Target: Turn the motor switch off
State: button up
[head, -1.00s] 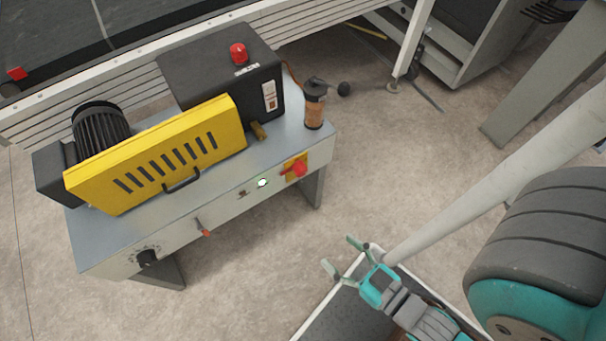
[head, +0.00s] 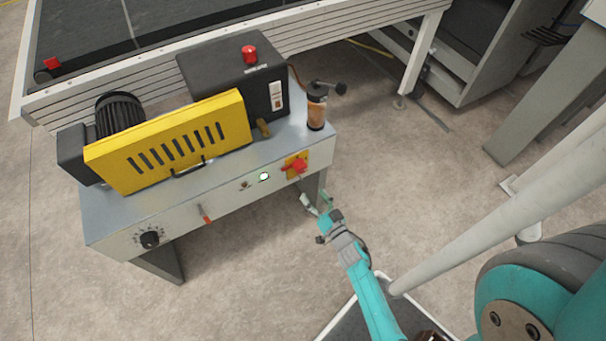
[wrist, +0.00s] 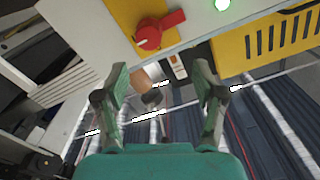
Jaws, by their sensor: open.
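A red rotary switch on a yellow plate (head: 296,166) sits at the right end of the machine's front panel in the head view. In the wrist view its red handle (wrist: 158,30) lies at the top, ahead of my fingers, pointing sideways along the panel. My gripper (head: 318,197) is open and empty, just below and to the right of the switch, apart from it. In the wrist view the two fingers of my gripper (wrist: 158,85) stand well apart, with nothing between them. A lit green-white lamp (head: 264,176) is left of the switch; it also glows in the wrist view (wrist: 222,4).
The bench (head: 118,222) carries a yellow slotted guard (head: 170,145), a black box (head: 232,75) with a red button, and an amber container (head: 316,108). A black dial (head: 149,239) and a small red-tipped lever (head: 204,214) are on the front. Floor before the bench is clear.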

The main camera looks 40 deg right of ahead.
aim_at(303, 171)
jog(key=x, duration=0.4)
jog(key=d+x, duration=0.1)
jog(key=x, duration=0.7)
jog(key=shift+d+f, duration=0.35)
jog(key=shift+d, duration=0.1)
jog(key=c, duration=1.1)
